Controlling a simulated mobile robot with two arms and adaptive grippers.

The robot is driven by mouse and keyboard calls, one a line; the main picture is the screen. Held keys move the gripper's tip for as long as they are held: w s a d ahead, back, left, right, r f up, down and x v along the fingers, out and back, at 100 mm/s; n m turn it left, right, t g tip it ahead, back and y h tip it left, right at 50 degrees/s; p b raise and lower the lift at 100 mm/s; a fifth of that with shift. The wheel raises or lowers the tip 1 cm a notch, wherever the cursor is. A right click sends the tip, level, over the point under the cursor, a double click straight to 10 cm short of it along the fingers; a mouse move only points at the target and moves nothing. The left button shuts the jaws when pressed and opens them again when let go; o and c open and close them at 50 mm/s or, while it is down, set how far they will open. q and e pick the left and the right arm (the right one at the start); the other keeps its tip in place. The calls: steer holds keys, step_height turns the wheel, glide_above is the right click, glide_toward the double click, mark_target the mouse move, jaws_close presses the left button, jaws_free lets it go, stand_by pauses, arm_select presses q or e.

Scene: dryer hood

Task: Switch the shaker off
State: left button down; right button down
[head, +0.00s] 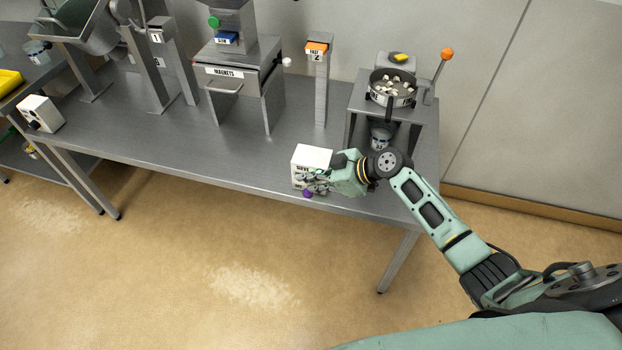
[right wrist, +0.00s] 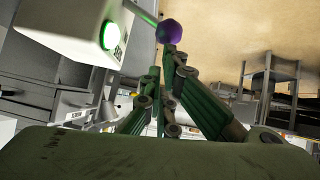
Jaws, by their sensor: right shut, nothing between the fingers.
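A white control box (head: 312,157) with a partly hidden dark label stands near the front edge of the metal bench. A purple ball knob (head: 308,194) is at its lower front. In the right wrist view the box (right wrist: 75,28) has a lit green lamp (right wrist: 110,35), and the purple knob (right wrist: 170,31) sits on a green stem. My right gripper (head: 318,183) is in front of the box, shut and empty. In the right wrist view its fingertips (right wrist: 170,52) are right by the knob; I cannot tell if they touch. My left gripper is not in view.
A stand with a round sieve pan (head: 391,88) of pale chunks, a lever with an orange knob (head: 447,54) and a container below (head: 381,135) is at the right. A post marked 2 (head: 320,90) and a magnets cabinet (head: 240,88) stand behind. The bench front middle is clear.

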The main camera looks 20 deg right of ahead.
steer(key=shift+s+a+f+n+b, duration=0.2)
steer(key=shift+s+f+n+b, duration=0.1)
steer(key=shift+b, duration=0.2)
steer(key=shift+s+a+f+t+h+b, duration=0.1)
steer(key=shift+s+f+t+h+b, duration=0.1)
steer(key=shift+t+h+b, duration=0.15)
step_height(320, 180, down, 6)
steer(key=s+a+n+t+h+b, duration=0.1)
steer(key=s+a+n+t+b, duration=0.1)
steer(key=n+t+b, duration=0.2)
steer(key=b, duration=0.3)
steer(key=shift+s+h+b, duration=0.3)
steer(key=shift+s+h, duration=0.05)
steer(key=shift+s, duration=0.05)
steer(key=shift+t, duration=0.25)
steer(key=shift+r+p, duration=0.8)
